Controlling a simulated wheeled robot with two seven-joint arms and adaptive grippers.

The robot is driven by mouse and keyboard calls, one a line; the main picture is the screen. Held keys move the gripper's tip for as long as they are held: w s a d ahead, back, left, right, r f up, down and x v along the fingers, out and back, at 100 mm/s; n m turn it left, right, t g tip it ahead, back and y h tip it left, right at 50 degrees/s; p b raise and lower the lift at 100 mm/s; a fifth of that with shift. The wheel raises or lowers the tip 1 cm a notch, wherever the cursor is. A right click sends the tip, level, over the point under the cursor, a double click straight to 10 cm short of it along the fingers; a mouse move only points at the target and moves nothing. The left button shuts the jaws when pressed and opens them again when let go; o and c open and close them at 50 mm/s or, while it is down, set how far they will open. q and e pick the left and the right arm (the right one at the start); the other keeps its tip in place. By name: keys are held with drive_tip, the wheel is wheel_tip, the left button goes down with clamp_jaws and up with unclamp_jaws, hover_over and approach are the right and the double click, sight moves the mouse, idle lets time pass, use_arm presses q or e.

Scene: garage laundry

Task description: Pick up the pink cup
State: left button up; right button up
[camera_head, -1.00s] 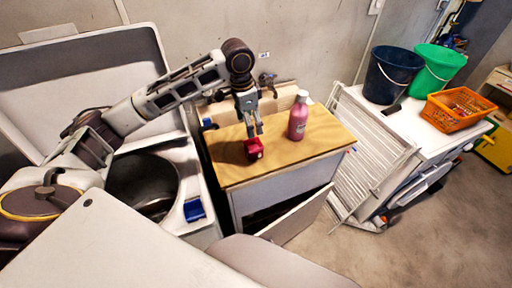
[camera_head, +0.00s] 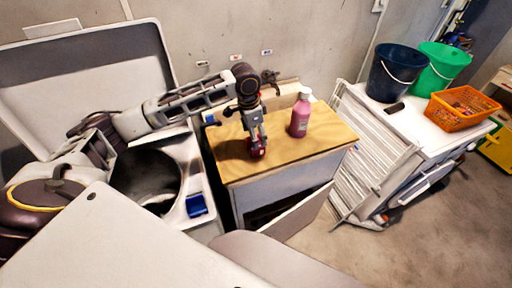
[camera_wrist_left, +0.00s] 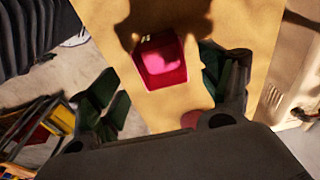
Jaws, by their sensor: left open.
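The pink cup (camera_head: 258,153), small, square and deep pink-red, stands on the wooden top of a cabinet, near its front left. My left gripper (camera_head: 257,141) points down right over it and partly hides it in the head view. In the left wrist view the cup (camera_wrist_left: 163,64) shows its open top. It lies ahead of and between the spread fingers of the left gripper (camera_wrist_left: 165,90), which is open and holds nothing. I cannot tell whether a finger touches the cup. My right gripper is not in view.
A pink bottle (camera_head: 300,114) stands to the right of the cup on the cabinet top (camera_head: 325,137). An open washer (camera_head: 150,170) is at left. At right a white unit carries a dark bucket (camera_head: 392,73), a green bucket (camera_head: 441,66) and an orange basket (camera_head: 461,108).

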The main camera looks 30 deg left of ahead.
use_arm(q)
drive_tip(key=shift+f, duration=0.55)
drive_tip(key=shift+f, duration=0.1)
drive_tip(key=shift+w+d+f, duration=0.1)
drive_tip(key=shift+w+f, duration=0.05)
drive_tip(key=shift+f, duration=1.1)
drive_tip(key=shift+w+d+f, duration=0.1)
drive_tip(key=shift+w+f, duration=0.05)
drive_tip(key=shift+f, duration=1.1)
drive_tip(key=shift+c, duration=0.4)
drive_tip(key=shift+a, duration=0.1)
drive_tip(key=c, duration=0.9)
